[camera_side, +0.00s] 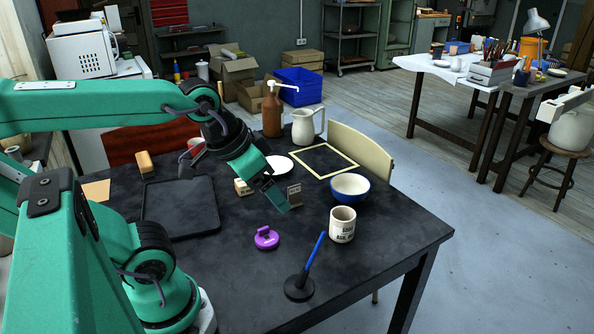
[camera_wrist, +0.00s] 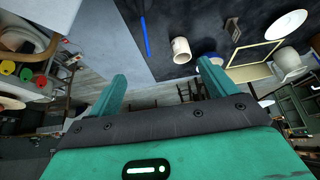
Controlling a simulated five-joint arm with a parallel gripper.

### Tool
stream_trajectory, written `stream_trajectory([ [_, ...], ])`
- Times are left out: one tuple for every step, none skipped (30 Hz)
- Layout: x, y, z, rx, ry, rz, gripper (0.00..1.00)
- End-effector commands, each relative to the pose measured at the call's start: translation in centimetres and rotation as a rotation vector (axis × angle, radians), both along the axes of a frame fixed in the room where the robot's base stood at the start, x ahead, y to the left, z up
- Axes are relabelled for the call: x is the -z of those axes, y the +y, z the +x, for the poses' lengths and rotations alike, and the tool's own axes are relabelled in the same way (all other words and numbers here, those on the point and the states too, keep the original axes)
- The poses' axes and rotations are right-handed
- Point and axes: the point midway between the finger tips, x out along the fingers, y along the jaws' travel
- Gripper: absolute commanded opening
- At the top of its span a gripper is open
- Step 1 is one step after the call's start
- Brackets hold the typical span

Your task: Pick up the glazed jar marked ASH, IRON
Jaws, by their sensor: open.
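The cream jar (camera_side: 342,224) stands upright near the right side of the dark table. Dark lettering shows on its front; part of it seems to read ASH, but the print is too small to read fully. It also shows in the wrist view (camera_wrist: 181,50), above the gap between the fingers. My gripper (camera_side: 280,201) is above the table, to the left of the jar and apart from it. Its teal fingers are spread with nothing between them, as the wrist view (camera_wrist: 162,88) shows.
A blue and white bowl (camera_side: 350,188) stands just behind the jar. A small grey-brown labelled block (camera_side: 294,194) is beside my gripper. In front are a black stand with a blue rod (camera_side: 299,288) and a purple object (camera_side: 266,238). A black tray (camera_side: 180,207) lies left.

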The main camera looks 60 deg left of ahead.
Motion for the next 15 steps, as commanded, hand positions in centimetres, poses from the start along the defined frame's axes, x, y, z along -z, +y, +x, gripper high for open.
stream_trajectory([
  [0.0, 0.0, 0.0, 0.0, 0.0, 0.0, 0.84],
  [0.0, 0.0, 0.0, 0.0, 0.001, 0.0, 0.84],
  [0.0, 0.0, 0.1, 0.001, 0.002, 0.0, 0.84],
  [0.0, 0.0, 0.2, 0.001, 0.003, 0.0, 0.84],
  [-0.1, 0.0, 0.3, 0.001, 0.005, 0.002, 0.84],
  [-0.1, 0.1, 0.4, 0.002, 0.009, 0.002, 0.84],
  [-0.1, 0.1, 0.6, 0.003, 0.012, 0.004, 0.84],
  [-0.1, 0.1, 0.8, 0.004, 0.017, 0.005, 0.84],
  [-0.1, 0.1, 1.0, 0.006, 0.023, 0.006, 0.84],
  [-0.1, 0.2, 1.3, 0.007, 0.03, 0.007, 0.84],
  [-0.2, 0.2, 1.6, 0.01, 0.035, 0.01, 0.84],
  [-0.2, 0.3, 2.0, 0.012, 0.045, 0.011, 0.84],
  [-0.2, 0.3, 2.4, 0.015, 0.052, 0.014, 0.84],
  [-0.2, 0.4, 2.8, 0.018, 0.06, 0.017, 0.84],
  [-0.1, 0.5, 3.4, 0.022, 0.072, 0.019, 0.84],
])
